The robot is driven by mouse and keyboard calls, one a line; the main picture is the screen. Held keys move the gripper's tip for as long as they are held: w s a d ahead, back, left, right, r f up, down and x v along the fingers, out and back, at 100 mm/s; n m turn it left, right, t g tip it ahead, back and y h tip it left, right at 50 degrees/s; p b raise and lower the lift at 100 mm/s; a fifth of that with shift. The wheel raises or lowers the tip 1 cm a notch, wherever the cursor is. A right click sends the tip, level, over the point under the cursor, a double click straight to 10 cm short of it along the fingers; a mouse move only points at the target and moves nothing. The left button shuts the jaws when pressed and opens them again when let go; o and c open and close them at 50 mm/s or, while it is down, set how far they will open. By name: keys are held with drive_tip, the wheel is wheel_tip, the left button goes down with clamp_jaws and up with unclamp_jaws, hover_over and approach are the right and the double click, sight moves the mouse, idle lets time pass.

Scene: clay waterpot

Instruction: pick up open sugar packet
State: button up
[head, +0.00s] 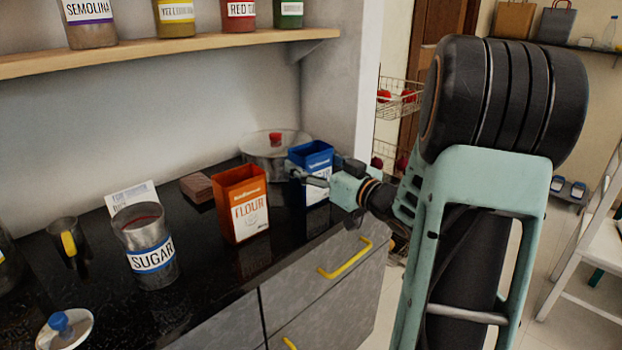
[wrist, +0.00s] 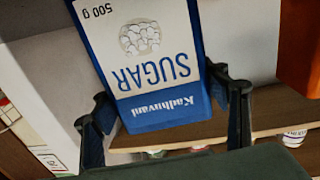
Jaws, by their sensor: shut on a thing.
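The blue and white sugar packet (head: 318,153) stands upright with its top open, at the right end of the black counter in the head view. In the wrist view the sugar packet (wrist: 160,70) appears upside down, with its SUGAR label facing the camera. My gripper (head: 312,177) reaches it from the right and is shut on its upper part. In the wrist view one finger of my gripper (wrist: 162,97) is on each side of the packet. I cannot tell whether its bottom touches the counter, and its contents are hidden.
An open orange flour packet (head: 242,203) stands just left of the sugar packet. A metal sugar canister (head: 147,245) stands further left on the counter (head: 205,285). A shelf (head: 170,50) with jars hangs above.

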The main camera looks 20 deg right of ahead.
drive_tip(key=shift+c, duration=1.1)
drive_tip(key=shift+r, duration=0.2)
drive_tip(key=shift+r+p, duration=0.95)
drive_tip(key=s+a+r+p, duration=0.2)
drive_tip(key=s+r+p, duration=0.8)
drive_tip(key=s, duration=0.3)
drive_tip(key=shift+s+a+r+p, duration=0.35)
drive_tip(key=shift+s+r, duration=0.05)
drive_tip(key=shift+w+a, duration=0.1)
